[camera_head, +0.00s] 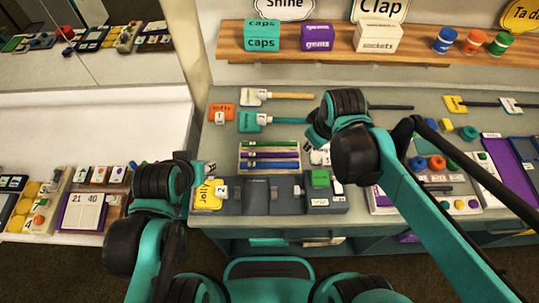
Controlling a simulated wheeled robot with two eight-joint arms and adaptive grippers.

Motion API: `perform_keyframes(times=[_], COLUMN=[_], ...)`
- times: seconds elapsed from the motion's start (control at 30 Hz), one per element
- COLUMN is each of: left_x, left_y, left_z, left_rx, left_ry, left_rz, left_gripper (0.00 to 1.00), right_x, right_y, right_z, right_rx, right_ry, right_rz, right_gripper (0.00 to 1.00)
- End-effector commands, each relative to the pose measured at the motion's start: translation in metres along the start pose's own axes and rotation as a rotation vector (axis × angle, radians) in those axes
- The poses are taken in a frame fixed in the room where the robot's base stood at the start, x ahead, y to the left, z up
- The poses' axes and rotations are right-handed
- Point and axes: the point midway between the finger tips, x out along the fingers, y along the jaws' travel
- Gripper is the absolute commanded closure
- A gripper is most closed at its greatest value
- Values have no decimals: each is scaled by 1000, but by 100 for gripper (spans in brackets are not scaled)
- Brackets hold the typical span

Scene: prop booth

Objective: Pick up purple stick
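A purple stick (270,155) lies lengthwise across a light tray (240,170) on the grey counter, among other coloured sticks in parallel rows. A blue stick (270,164) lies just in front of it. My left gripper (207,168) is left of the tray, near the counter's left edge and apart from the purple stick. It is small here, and its fingers are not clear.
Boxes and jars stand on a wooden shelf (340,52). The right of the counter is crowded.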

Motion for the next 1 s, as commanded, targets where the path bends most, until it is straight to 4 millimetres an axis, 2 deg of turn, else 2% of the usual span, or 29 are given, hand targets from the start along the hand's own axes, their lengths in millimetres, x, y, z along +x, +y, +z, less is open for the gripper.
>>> perform_keyframes(times=[0.03, 0.2, 0.43, 0.63, 1.0], left_x=[1, 3, 5, 6, 15], left_y=[0, 0, 0, 0, 0], left_z=[1, 2, 4, 4, 11], left_rx=[0, 0, 0, 0, 0], left_ry=[0, 0, 0, 0, 0], left_rz=[0, 0, 0, 0, 0], left_gripper=[60, 60, 60, 60, 60], right_x=[9, 43, 91, 112, 146], right_y=[-2, -13, -35, -46, -53], right_z=[-13, -48, -82, -91, -83], right_rx=[-80, -376, -714, -848, -862], right_ry=[-23, -101, -171, -193, -195], right_rz=[-23, -115, -237, -291, -297], right_gripper=[79, 79, 79, 79, 79])
